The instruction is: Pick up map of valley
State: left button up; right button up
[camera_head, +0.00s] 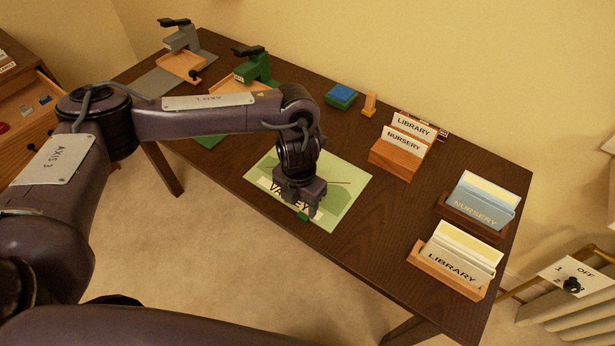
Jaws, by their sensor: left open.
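The map of the valley (345,187) is a flat pale green sheet lying on the dark wooden desk, with dark lettering near its front edge that is partly hidden. My left gripper (305,212) is over the front part of the map, pointing down, with its jaws open. A small green piece shows at the map's front edge by the fingertips. I cannot tell whether the fingers touch the map. My right gripper is not in view.
The desk (360,242) holds a library card holder (450,262), a blue nursery holder (478,203), a wooden sorter (398,157), a blue block (341,94), a green press (254,68) and a grey press (181,40). An open drawer (30,125) stands left.

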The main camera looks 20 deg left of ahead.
aim_at(301, 217)
pick_arm(q)
notch_tip(301, 217, down, 7)
jog(key=shift+w+f+p, duration=0.1)
jog(key=shift+w+p, duration=0.05)
jog(key=shift+p, duration=0.8)
jog(key=shift+c, duration=0.4)
jog(key=c, duration=1)
jog(key=shift+c, duration=0.4)
